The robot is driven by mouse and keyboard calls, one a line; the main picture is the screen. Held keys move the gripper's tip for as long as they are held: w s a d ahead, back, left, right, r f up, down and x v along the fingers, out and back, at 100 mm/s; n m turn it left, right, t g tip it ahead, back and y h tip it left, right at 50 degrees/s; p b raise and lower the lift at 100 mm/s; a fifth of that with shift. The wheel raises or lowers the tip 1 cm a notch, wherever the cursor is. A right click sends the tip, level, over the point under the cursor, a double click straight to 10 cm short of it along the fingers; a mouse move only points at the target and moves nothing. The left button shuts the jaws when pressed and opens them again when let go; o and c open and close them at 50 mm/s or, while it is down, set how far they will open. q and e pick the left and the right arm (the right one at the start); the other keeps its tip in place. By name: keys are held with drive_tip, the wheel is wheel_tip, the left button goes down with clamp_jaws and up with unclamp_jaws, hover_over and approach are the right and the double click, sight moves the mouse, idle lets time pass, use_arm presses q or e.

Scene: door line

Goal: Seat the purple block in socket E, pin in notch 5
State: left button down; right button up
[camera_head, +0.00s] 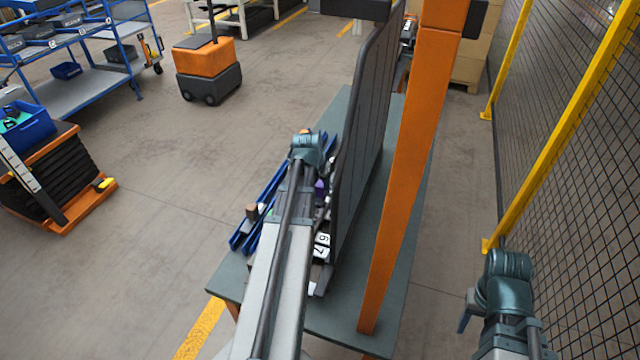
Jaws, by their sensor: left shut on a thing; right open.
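My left arm reaches over the table, and its wrist (307,150) is beside the dark upright panel. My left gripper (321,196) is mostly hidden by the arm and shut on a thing. A small purple patch, the purple block (320,184), shows between the arm and the panel and seems to be what it holds. Its pin cannot be made out. Socket E and notch 5 cannot be made out; white number plates reading 6 (322,239) and 7 (320,253) show beside the arm. My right gripper (466,313) is open and empty, right of the table.
The grey-green table (345,308) carries the tall dark panel (362,130) and an orange post (408,170). Blue rails (262,212) with a brown block (252,211) lie left of my arm. A mesh fence (570,150) stands right.

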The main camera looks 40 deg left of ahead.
use_arm(q)
drive_tip(key=shift+f+b, duration=1.4)
drive_tip(key=shift+f, duration=0.2)
drive_tip(key=shift+c, duration=2)
unclamp_jaws()
drive_tip(key=shift+r, duration=0.15)
drive_tip(key=p+v, duration=1.2)
drive_tip(key=v, duration=0.1)
drive_tip(key=shift+r+p, duration=0.25)
drive_tip(key=shift+p, duration=0.15)
